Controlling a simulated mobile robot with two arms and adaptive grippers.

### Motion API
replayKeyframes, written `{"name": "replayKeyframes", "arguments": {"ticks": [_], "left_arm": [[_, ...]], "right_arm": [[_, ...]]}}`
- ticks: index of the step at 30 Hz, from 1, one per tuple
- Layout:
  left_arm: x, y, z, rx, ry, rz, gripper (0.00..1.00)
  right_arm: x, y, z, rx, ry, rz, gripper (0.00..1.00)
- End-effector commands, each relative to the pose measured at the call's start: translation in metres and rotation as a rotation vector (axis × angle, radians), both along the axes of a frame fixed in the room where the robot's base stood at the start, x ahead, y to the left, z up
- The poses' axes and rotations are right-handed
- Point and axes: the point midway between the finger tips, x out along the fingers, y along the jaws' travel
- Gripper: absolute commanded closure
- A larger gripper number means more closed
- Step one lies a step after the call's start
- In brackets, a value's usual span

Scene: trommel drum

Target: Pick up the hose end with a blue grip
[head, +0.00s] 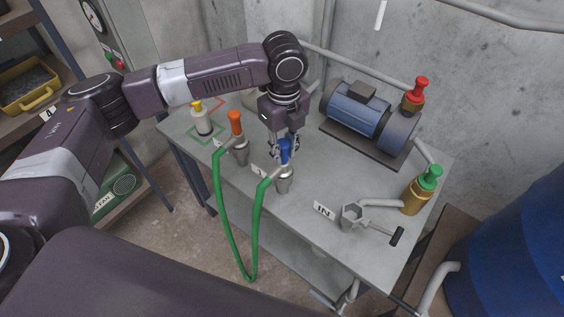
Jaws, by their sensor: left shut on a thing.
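The hose end with a blue grip (285,152) stands upright on the grey table, in or on a metal holder (284,181). My left gripper (284,150) points down from above and is shut on the blue grip. The green hose (256,228) runs from this end down over the table's front edge in a loop. It rises again to the other hose end, with an orange grip (236,122), to the left. My right gripper is not in view.
A blue pump motor (354,113) stands behind on the grey table (305,258). A red-capped fitting (416,94), a green-capped brass fitting (419,189) and an IN label (324,210) are to the right. A yellow-capped bottle (202,120) stands at left. A blue drum (510,250) is at far right.

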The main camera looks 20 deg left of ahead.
Motion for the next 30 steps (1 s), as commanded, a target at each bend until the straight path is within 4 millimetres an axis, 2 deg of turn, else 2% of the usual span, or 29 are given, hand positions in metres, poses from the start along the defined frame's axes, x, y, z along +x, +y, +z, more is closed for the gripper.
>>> {"name": "replayKeyframes", "arguments": {"ticks": [11,17,23,30], "left_arm": [[0.001,0.0,0.002,-0.001,-0.002,0.0,1.0],[0.001,-0.001,0.017,-0.002,-0.003,0.0,1.0],[0.002,-0.001,0.058,-0.003,-0.008,0.0,1.0],[0.002,-0.001,0.13,-0.003,-0.008,0.0,1.0]], "right_arm": [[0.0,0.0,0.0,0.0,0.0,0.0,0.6],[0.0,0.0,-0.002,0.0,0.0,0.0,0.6],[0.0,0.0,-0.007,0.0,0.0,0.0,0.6],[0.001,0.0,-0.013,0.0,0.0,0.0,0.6]]}}
